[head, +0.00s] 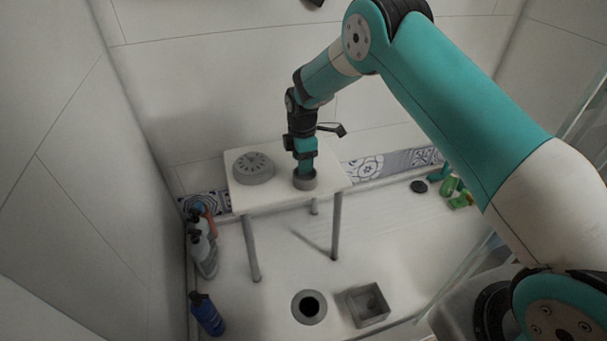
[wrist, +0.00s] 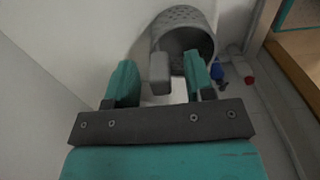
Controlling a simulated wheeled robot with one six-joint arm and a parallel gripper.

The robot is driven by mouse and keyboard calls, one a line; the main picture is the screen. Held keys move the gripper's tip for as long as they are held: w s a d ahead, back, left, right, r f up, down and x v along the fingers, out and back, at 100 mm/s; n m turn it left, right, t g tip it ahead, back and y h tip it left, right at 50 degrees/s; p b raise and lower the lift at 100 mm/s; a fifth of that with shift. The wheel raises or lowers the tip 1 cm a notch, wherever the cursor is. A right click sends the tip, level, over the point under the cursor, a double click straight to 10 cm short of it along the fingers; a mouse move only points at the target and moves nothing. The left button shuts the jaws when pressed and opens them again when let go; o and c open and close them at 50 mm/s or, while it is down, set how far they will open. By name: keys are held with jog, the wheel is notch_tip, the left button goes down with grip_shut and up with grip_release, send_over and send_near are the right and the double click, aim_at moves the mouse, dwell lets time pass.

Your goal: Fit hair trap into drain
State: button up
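The hair trap is a grey perforated cup (wrist: 188,35) with a block-like grip (wrist: 160,73). In the head view the hair trap (head: 305,182) stands on the white stool's right side, below my gripper (head: 305,160). In the wrist view my gripper (wrist: 160,66) is open, with the grip between its two teal fingers and visible gaps on both sides. The drain (head: 309,307) is a dark hole with a grey ring in the shower floor, in front of the stool. A round slotted grey cover (head: 254,167) lies on the stool's left side.
The white stool (head: 270,205) stands near the back wall. A grey square box (head: 368,306) sits right of the drain. Bottles, including a blue one (head: 207,314), line the left wall. Green items (head: 449,187) and a dark disc (head: 418,187) lie at the right.

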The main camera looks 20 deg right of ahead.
grip_shut()
notch_tip(320, 180, up, 19)
jog(key=p, duration=0.4)
jog(key=s+d+f+m, duration=1)
jog(key=s+f+m, duration=0.3)
jog(key=m, duration=0.4)
jog(key=s+r+p, duration=0.3)
jog(key=r+p, duration=0.5)
jog(key=p, duration=0.2)
jog(key=s+r+m+p, duration=0.1)
jog(key=s+r+p, duration=0.3)
jog(key=r+p, duration=0.4)
jog(key=shift+s+r+p, duration=0.2)
jog(key=shift+r+p, duration=0.15)
jog(key=shift+p, duration=0.85)
